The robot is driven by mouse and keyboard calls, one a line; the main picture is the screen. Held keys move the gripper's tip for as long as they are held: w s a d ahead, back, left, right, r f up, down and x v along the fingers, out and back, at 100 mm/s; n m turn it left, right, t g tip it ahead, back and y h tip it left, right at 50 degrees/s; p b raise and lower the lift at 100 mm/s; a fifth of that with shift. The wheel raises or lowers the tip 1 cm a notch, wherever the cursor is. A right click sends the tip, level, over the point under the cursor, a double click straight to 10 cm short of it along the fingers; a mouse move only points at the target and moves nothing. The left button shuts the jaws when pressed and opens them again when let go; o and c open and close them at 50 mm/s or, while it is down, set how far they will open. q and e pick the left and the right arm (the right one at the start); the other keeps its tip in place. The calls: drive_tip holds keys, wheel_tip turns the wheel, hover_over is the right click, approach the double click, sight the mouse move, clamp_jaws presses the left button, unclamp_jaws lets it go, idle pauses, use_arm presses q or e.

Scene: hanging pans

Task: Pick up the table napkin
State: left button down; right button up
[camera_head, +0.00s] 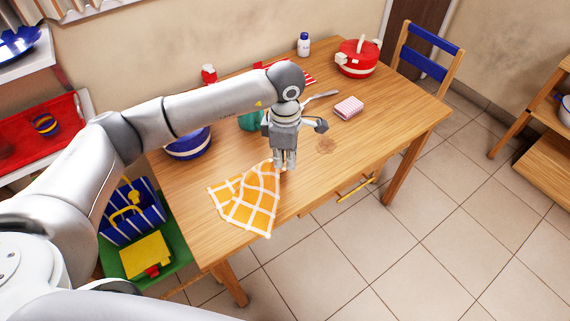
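The table napkin (246,200) is orange with a white grid and lies at the near left part of the wooden table, one corner hanging over the front edge. My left gripper (286,163) points down at the napkin's far right corner. Its fingers look close together and overlap that corner in the picture. I cannot tell whether they hold cloth, touch it or stand just above it. My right gripper is not in view.
On the wooden table (390,130) stand a blue pot (187,146), partly behind my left arm, a pink-and-white block (348,108), a red pot (357,58) and a white bottle (304,44). A blue-backed chair (425,65) stands at the far right. The table's front right is clear.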

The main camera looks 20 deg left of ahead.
use_arm(q)
wheel_tip(320, 180, up, 21)
drive_tip(key=p, duration=0.7)
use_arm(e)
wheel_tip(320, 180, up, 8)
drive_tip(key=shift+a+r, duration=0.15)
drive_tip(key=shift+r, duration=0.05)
use_arm(q)
drive_tip(key=shift+f, duration=0.15)
